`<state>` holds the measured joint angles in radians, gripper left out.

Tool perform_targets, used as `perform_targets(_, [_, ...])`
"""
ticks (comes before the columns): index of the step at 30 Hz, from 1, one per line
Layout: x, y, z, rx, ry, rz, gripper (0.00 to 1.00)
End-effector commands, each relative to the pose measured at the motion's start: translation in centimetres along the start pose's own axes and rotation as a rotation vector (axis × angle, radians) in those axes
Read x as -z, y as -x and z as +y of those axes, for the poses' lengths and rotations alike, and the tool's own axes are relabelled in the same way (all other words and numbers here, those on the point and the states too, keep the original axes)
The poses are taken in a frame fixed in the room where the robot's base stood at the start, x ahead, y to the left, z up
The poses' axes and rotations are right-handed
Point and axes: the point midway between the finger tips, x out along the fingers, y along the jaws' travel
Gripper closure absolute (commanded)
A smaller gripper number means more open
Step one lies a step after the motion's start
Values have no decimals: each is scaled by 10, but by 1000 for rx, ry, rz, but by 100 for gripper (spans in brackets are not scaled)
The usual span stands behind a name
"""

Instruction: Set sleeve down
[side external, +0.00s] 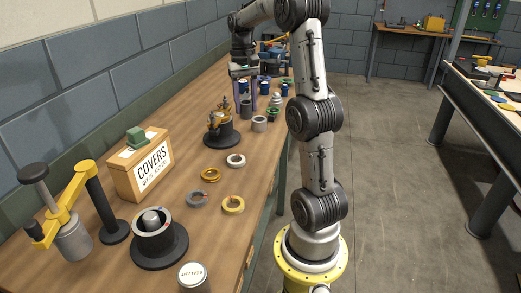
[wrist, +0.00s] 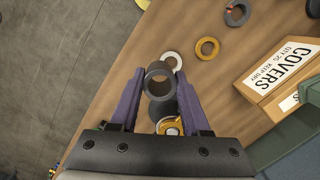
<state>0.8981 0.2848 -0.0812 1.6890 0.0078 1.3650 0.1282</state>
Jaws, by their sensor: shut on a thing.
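My gripper (side external: 244,100) has purple fingers, which also show in the wrist view (wrist: 160,80). It is shut on a grey hollow sleeve (wrist: 160,72), held between the fingertips with its open end showing. In the side view the held sleeve (side external: 245,108) hangs over the far part of the bench, partly hidden by the fingers. I cannot tell whether its lower end touches anything. Another short grey cylinder (side external: 259,124) stands on the bench just in front of it.
A dark round base with brass parts (side external: 220,132) stands close by. A covers box (side external: 141,170) stands by the wall. Blue items (side external: 264,87) stand behind the gripper.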

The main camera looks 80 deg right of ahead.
Motion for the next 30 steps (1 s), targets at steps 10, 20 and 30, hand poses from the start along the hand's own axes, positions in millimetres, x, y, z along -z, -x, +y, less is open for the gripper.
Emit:
perform_targets(10, [-40, -37, 53, -71, 563, -16, 100])
perform_targets(20, [-52, -54, 64, -124, 969, -25, 100])
perform_targets(30, [-9, -69, 66, -129, 1022, -30, 100])
